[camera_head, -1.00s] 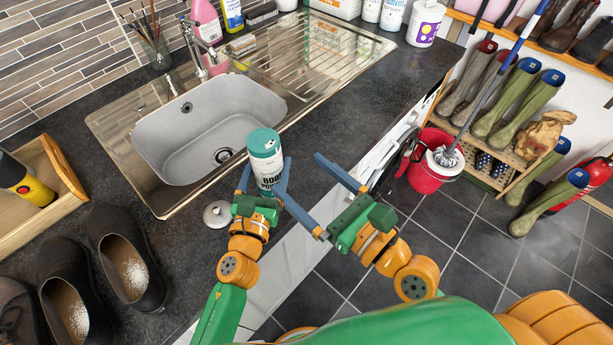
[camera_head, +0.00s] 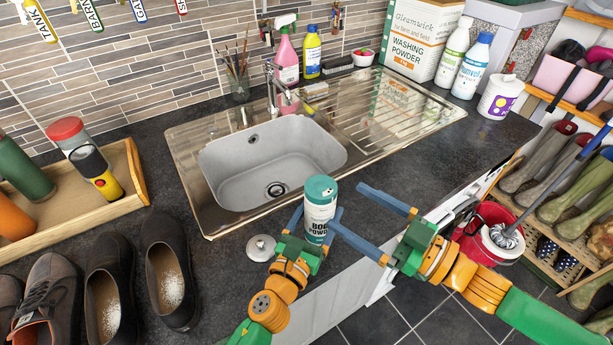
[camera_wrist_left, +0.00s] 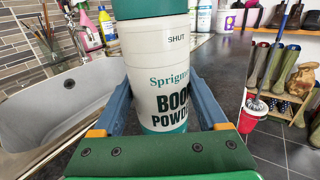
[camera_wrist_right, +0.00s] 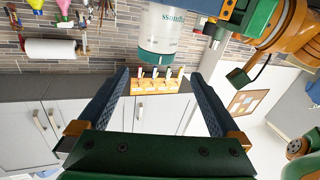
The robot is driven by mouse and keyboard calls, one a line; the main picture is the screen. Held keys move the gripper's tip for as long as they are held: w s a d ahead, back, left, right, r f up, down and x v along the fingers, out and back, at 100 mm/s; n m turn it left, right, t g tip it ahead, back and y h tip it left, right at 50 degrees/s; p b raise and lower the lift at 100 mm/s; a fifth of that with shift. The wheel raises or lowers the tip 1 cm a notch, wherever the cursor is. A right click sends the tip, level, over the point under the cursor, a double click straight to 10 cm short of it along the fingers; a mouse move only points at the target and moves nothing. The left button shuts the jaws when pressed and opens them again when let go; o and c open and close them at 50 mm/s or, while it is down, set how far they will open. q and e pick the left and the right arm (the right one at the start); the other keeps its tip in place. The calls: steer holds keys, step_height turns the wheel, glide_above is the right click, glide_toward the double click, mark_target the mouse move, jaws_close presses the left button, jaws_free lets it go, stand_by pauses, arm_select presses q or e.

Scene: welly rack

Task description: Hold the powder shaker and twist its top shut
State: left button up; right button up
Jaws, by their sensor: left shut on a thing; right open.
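The powder shaker (camera_head: 320,208) is a white cylinder with a teal top (camera_head: 321,188) and a teal base band. It stands upright at the counter's front edge, right of a round metal lid. My left gripper (camera_head: 318,222) is shut on its body; in the left wrist view the shaker (camera_wrist_left: 160,75) is between the blue fingers, with the word SHUT printed below the top. My right gripper (camera_head: 372,222) is open and empty, just right of the shaker and apart from it. In the right wrist view the shaker (camera_wrist_right: 163,35) shows beyond the fingers at the top.
A round metal lid (camera_head: 261,247) lies on the counter left of my left gripper. The sink (camera_head: 270,165) is behind. Shoes (camera_head: 165,270) and a wooden tray (camera_head: 130,165) are at left. A red bucket (camera_head: 478,235) stands on the floor at right.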

mark_target(321, 189)
steer(key=shift+w+d+f+m, duration=0.15)
steer(key=shift+w+m, duration=0.2)
steer(key=shift+m, duration=0.25)
steer(key=x, duration=1.1)
steer(key=shift+w+a, duration=0.2)
steer(key=shift+a, duration=0.05)
steer(key=shift+f, duration=0.1)
